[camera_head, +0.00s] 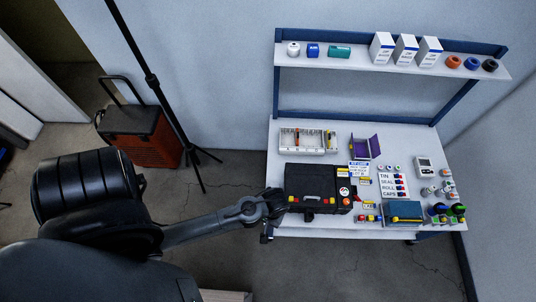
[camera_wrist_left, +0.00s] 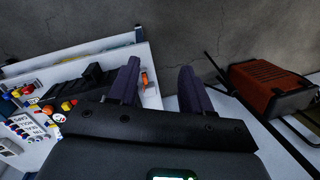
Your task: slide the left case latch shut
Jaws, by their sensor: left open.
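The black case (camera_head: 318,178) lies closed on the workbench, its front toward me. The left case latch (camera_head: 293,199) is a small orange-yellow piece near the left end of the front. My left gripper (camera_head: 271,217) is open and empty at the case's front left corner. In the wrist view its fingers (camera_wrist_left: 158,78) are apart, with bench edge and floor between them. My right gripper is not in view.
The workbench (camera_head: 420,225) holds a parts tray (camera_head: 308,151) behind the case. A purple box (camera_head: 366,147), a label card (camera_head: 393,185) and a teal box (camera_head: 403,212) lie to the right. An orange machine (camera_head: 142,137) and a tripod stand on the floor at left.

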